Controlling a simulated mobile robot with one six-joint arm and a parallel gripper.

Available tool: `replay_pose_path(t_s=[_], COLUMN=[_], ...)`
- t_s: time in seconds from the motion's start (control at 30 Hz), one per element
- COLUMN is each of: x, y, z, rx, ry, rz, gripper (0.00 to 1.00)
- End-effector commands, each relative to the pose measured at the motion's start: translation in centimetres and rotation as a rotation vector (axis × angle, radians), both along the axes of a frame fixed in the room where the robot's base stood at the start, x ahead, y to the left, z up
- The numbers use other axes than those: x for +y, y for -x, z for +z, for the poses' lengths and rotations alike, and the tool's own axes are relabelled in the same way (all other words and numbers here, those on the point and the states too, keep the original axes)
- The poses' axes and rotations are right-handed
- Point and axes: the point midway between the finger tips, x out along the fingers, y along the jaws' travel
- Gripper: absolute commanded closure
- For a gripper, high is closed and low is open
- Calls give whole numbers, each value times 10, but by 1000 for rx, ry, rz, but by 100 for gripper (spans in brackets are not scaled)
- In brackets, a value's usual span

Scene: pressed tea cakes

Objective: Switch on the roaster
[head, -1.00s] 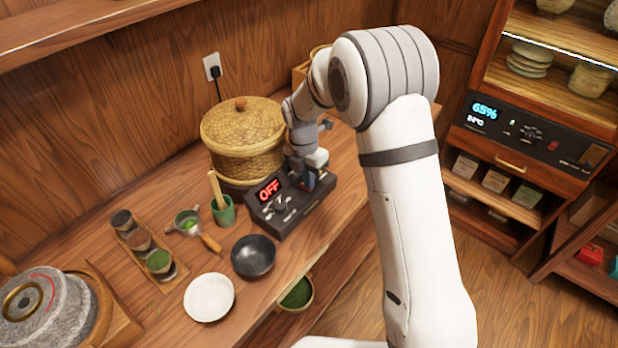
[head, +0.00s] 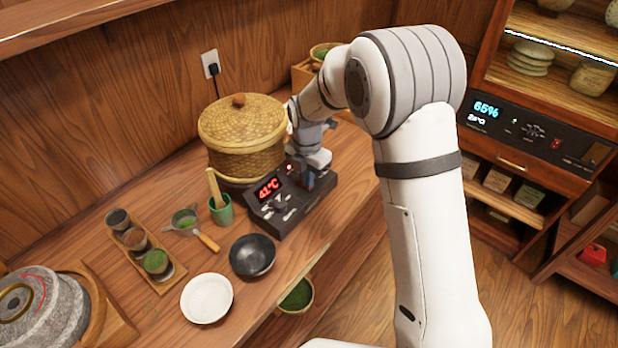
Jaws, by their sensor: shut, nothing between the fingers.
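The roaster's black control box (head: 288,212) sits on the wooden counter, in front of a lidded woven basket (head: 241,135). Its red display (head: 268,188) reads 41°C, and a small red light glows near the top of the panel. A knob and small controls show on its face. My gripper (head: 308,182) is shut and empty, pointing down at the right part of the control box. My wrist hides part of the panel there, and I cannot tell whether the fingertips touch it.
A black bowl (head: 252,256), a white dish (head: 207,298), a green cup (head: 221,210) and a strainer (head: 187,222) stand left of the box. A tray of small cups (head: 160,281) and a stone mill (head: 38,305) are farther left. A cabinet with a 65% display (head: 486,108) stands right.

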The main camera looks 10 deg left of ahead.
Motion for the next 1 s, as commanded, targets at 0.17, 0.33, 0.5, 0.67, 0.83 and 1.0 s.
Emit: replay_pose_path(t_s=[0.17, 0.33, 0.5, 0.67, 0.83, 1.0], x=[3, 6, 7, 3, 3, 4], y=[-2, -2, -1, 2, 3, 3], z=[-5, -5, 6, 38, 72, 110], rx=[-1, -3, -5, -5, -9, -8], ry=[3, 0, -2, -1, -2, -2], rz=[3, 5, 6, 5, 5, 6], gripper=[100, 100, 100, 100, 100, 100])
